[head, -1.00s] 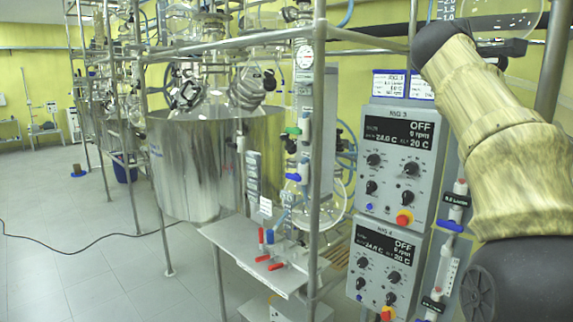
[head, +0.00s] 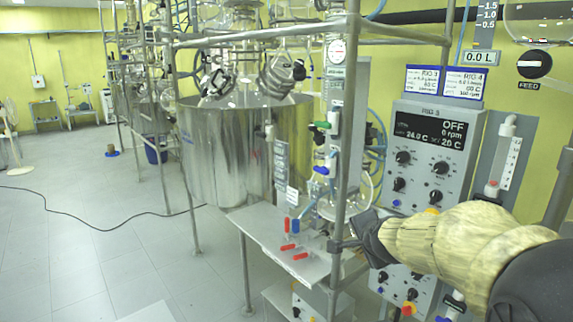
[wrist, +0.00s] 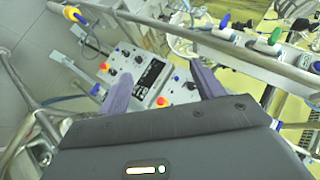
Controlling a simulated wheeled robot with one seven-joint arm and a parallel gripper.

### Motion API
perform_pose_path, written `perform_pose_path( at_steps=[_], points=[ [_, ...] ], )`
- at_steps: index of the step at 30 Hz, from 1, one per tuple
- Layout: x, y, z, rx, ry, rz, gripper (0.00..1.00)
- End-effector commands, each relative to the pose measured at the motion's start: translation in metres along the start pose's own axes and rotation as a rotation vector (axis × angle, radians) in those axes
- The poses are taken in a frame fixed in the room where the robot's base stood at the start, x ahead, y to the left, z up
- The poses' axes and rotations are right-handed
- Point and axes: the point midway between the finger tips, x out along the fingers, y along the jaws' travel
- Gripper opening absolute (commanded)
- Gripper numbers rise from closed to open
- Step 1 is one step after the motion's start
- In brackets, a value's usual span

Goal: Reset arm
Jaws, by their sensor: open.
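My arm (head: 455,240), in a pale yellow sleeve, reaches in from the lower right of the head view. It lies nearly level in front of the reactor control boxes, its dark wrist close to a metal frame post. In the wrist view my gripper (wrist: 161,88) is open, its two purple-grey fingers well apart with nothing held between them. A control box with knobs and a display (wrist: 152,75) shows beyond the gap. I cannot tell how far the fingers are from it.
The upper control box (head: 435,150) reads OFF. The upright frame post (head: 347,140) and a metal shelf with red-handled valves (head: 270,232) stand left of my wrist. A large steel vessel (head: 225,150) is behind. Grey floor (head: 90,250) at the left is mostly clear, with a cable across it.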

Motion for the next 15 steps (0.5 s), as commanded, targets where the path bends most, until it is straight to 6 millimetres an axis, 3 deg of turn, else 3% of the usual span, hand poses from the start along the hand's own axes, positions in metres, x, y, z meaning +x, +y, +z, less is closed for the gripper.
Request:
perform_pose_path(
  at_steps=[3,9,12,15],
  points=[
    [-0.01,0.062,0.041,-0.311,-0.139,0.145,0.67],
    [-0.048,0.165,0.093,-0.806,-0.421,0.332,0.67],
    [-0.07,0.205,0.107,-0.997,-0.553,0.388,0.67],
    [-0.084,0.228,0.114,-1.106,-0.633,0.415,0.67]
  ],
)
